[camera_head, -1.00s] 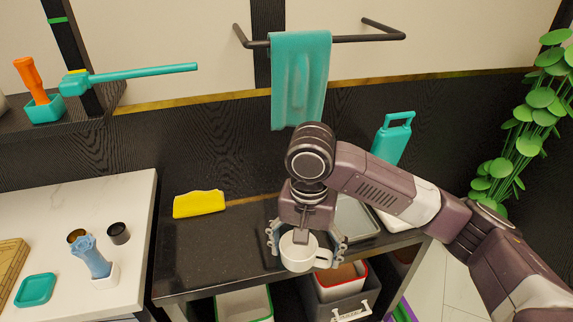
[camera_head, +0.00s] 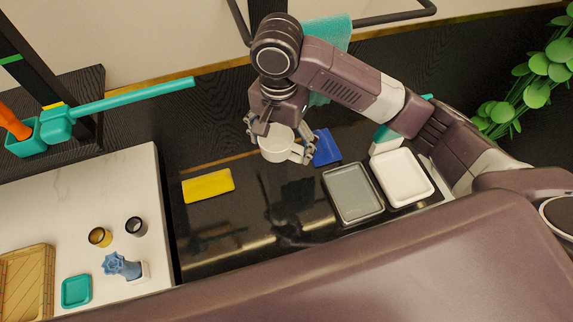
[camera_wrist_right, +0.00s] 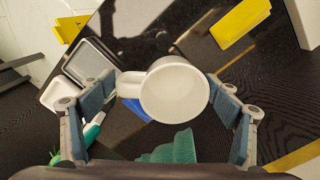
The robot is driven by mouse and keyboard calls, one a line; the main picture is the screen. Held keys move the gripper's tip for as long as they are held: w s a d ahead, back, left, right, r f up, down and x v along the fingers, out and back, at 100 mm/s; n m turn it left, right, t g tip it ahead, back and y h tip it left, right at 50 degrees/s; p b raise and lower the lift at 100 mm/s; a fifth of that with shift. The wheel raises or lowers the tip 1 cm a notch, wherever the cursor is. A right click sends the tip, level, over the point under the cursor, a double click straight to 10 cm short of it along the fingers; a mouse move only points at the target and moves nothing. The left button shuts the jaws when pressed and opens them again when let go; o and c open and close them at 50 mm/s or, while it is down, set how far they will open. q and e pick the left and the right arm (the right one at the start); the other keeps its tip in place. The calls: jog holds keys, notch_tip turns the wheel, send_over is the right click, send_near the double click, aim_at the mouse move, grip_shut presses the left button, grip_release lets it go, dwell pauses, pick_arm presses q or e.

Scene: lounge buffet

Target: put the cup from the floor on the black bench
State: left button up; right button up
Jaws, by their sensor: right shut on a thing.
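A white cup (camera_head: 276,146) hangs in my right gripper (camera_head: 279,140), above the back part of the glossy black bench (camera_head: 220,235). Its handle points to the right in the head view. I cannot tell the exact gap between the cup and the bench. My left gripper is not in view.
A yellow thing (camera_head: 208,186) lies on the bench's left side. A blue thing (camera_head: 327,147), a grey tray (camera_head: 354,193) and a white tray (camera_head: 404,178) occupy the right. The bench's middle front is clear. A teal towel (camera_head: 330,38) hangs behind my arm.

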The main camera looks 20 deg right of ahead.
notch_tip(320, 180, down, 18)
jog(key=shift+s+r+p, duration=0.1)
jog(key=shift+p, duration=0.75)
jog(key=o, duration=1.2)
jog(key=shift+o, duration=0.2)
notch_tip(320, 180, up, 12)
jog(key=shift+r+b, duration=0.1)
jog(key=shift+b, duration=0.55)
jog(key=shift+s, duration=0.1)
